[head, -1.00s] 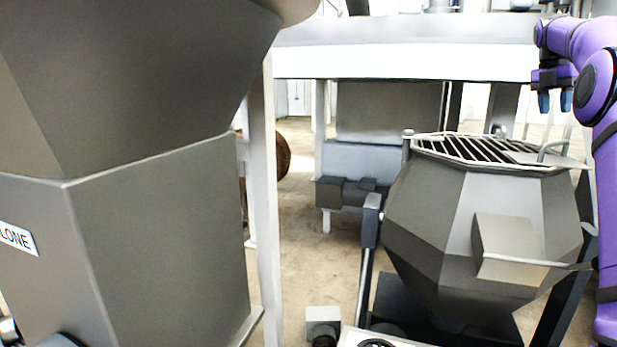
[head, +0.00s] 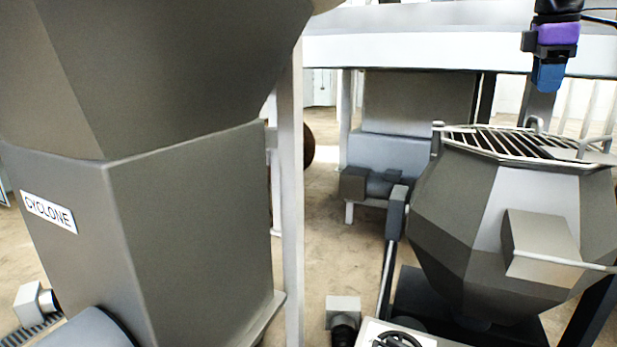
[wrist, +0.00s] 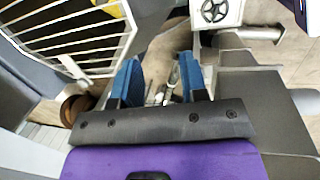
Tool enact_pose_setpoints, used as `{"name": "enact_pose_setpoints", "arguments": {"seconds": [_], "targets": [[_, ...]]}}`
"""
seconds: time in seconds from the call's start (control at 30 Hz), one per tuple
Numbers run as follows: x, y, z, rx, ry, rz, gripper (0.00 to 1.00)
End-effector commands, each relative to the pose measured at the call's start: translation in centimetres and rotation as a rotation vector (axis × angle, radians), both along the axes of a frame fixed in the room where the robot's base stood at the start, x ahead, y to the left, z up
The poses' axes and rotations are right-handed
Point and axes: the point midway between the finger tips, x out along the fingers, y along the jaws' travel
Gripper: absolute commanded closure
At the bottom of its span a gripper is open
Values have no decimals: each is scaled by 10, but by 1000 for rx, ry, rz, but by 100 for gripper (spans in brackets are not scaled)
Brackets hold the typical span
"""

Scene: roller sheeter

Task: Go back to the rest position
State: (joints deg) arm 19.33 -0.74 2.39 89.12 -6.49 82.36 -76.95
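My gripper (head: 549,76) hangs at the upper right of the head view, fingers pointing down, above the grated hopper (head: 497,205). In the wrist view my gripper (wrist: 160,72) has its two blue fingers apart, with nothing held between them. The hopper is a grey faceted bin with a slatted metal grate (head: 530,143) on top. The fingers look clear of the grate. Most of my arm is out of the head view.
A large grey cyclone housing (head: 190,220) fills the left, beside a pale post (head: 291,200). A long pale beam (head: 410,50) crosses behind. A white grate (wrist: 75,40) shows at the wrist view's upper left. Bare floor (head: 345,235) lies between the housing and hopper.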

Motion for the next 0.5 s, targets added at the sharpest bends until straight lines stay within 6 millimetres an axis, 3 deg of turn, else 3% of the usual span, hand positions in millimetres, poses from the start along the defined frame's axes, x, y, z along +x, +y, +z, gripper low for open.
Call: {"name": "enact_pose_setpoints", "arguments": {"seconds": [0.2,0.5], "targets": [[-48,48,-16,41,-101,-182,60],[-117,98,-55,139,-225,-444,60]]}}
